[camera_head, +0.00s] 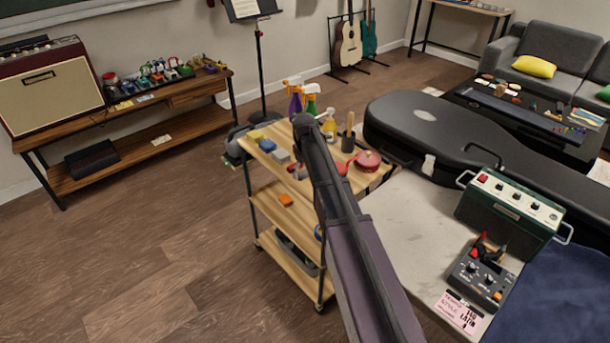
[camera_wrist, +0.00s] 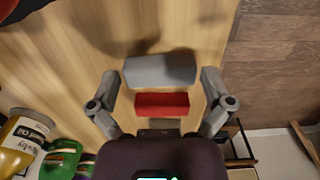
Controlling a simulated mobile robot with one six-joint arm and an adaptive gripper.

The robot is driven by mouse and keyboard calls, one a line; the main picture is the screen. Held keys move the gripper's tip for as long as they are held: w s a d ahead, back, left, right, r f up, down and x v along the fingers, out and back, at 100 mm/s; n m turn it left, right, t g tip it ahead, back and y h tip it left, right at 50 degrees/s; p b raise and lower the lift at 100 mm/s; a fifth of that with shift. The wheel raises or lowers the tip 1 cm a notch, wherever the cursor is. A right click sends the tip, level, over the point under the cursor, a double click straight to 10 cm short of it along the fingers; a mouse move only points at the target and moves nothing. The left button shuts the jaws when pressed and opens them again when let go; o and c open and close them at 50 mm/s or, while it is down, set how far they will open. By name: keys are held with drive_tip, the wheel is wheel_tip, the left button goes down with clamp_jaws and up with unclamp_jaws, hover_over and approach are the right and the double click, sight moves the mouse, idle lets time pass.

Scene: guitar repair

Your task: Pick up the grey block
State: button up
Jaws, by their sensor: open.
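The grey block (camera_wrist: 160,70) lies on the wooden top of a cart in the wrist view. It also shows in the head view (camera_head: 281,156), left of my arm. My gripper (camera_wrist: 160,80) is open above the cart top. Its two fingers stand on either side of the grey block, with a visible gap at each end. A red block (camera_wrist: 162,104) lies beside the grey one, nearer my wrist, also between the fingers. In the head view my arm hides most of the gripper.
The cart (camera_head: 270,207) also carries spray bottles (camera_head: 295,103), a yellow block (camera_head: 255,135), a dark cup (camera_head: 348,143) and a red round object (camera_head: 368,161). In the wrist view a yellow bottle (camera_wrist: 20,140) and a green one (camera_wrist: 62,160) stand at lower left.

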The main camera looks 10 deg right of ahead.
sight(305, 172)
drive_tip(key=c, duration=0.8)
drive_tip(key=shift+c, duration=0.2)
drive_tip(key=shift+r, duration=0.15)
wheel_tip(305, 172, up, 10)
drive_tip(key=p, duration=1)
drive_tip(key=o, duration=0.5)
drive_tip(key=c, duration=0.4)
